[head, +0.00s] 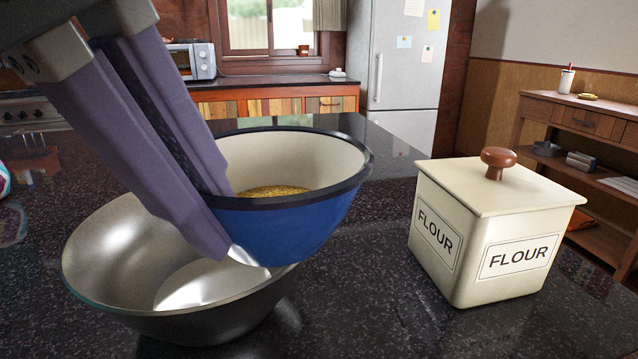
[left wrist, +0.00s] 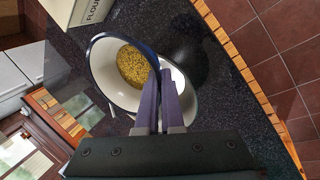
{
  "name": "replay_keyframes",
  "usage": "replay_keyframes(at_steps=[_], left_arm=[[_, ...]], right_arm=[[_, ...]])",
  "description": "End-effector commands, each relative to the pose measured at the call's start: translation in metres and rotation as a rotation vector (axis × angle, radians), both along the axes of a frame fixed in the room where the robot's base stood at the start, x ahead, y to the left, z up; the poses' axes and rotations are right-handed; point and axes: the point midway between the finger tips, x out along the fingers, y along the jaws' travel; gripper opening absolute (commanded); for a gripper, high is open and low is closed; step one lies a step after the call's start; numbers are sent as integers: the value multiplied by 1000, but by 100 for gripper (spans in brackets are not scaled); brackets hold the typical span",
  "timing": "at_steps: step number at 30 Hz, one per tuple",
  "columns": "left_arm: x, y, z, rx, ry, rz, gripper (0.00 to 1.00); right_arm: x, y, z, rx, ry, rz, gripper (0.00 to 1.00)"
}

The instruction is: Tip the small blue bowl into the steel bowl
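The small blue bowl (head: 300,228) has a cream inside and a dark rim, and holds yellow-brown grainy stuff (head: 272,191). My left gripper (head: 232,222) is shut on its left wall, one finger inside and one outside. The bowl is held over the right part of the steel bowl (head: 110,270), roughly upright, its contents still inside. The steel bowl stands on the dark counter; what shows of its inside looks empty, and its right part is hidden. The left wrist view shows the blue bowl (left wrist: 104,72) with the grains and part of the steel bowl (left wrist: 188,103) beyond the fingers. My right gripper is not in view.
A cream flour box (head: 485,230) with a brown knob stands on the dark speckled counter (head: 380,320) to the right of the bowls. Counter between box and bowls is clear. A fridge (head: 400,60), a toaster oven (head: 192,60) and a shelf unit (head: 590,130) are farther back.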

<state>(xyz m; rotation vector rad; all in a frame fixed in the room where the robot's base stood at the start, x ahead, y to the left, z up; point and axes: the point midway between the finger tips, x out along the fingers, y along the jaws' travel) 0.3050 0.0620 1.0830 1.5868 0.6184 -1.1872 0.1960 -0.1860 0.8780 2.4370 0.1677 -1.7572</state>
Motion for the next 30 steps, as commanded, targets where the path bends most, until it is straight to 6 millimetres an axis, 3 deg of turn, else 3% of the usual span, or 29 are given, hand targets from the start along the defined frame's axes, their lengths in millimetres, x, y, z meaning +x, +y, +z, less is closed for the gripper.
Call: replay_keyframes(at_steps=[8, 16, 30], left_arm=[[3, 6, 2, -90, 59, 8, 0], [11, 20, 0, -338, 213, 11, 0], [25, 40, -3, -717, 443, 4, 0]], right_arm=[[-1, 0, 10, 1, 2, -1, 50], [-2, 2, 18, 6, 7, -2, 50], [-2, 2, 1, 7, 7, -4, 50]])
